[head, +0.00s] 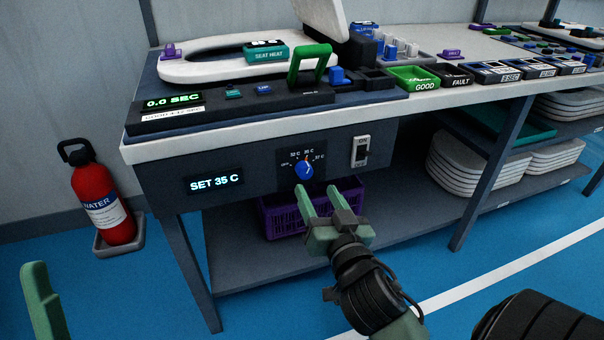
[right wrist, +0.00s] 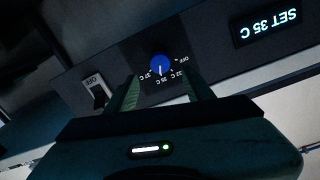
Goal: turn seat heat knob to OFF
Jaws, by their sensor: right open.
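The blue seat heat knob (head: 304,170) sits on a dark dial plate on the bench's front panel, with OFF, 32 C, 35 C and 37 C marked around it. It also shows in the right wrist view (right wrist: 160,64), upside down, its white line towards 35 C. The display (head: 215,183) reads SET 35 C. My right gripper (head: 317,188) is open and empty, its fingers pointing at the panel just short of the knob. In the right wrist view the knob appears between and beyond the fingertips. Part of my left gripper (head: 42,300) shows at the lower left; its jaw opening is unclear.
A purple crate (head: 270,216) stands on the shelf below. A toilet seat (head: 190,70) and a green handle (head: 309,62) are on the bench. A red extinguisher (head: 102,200) stands left.

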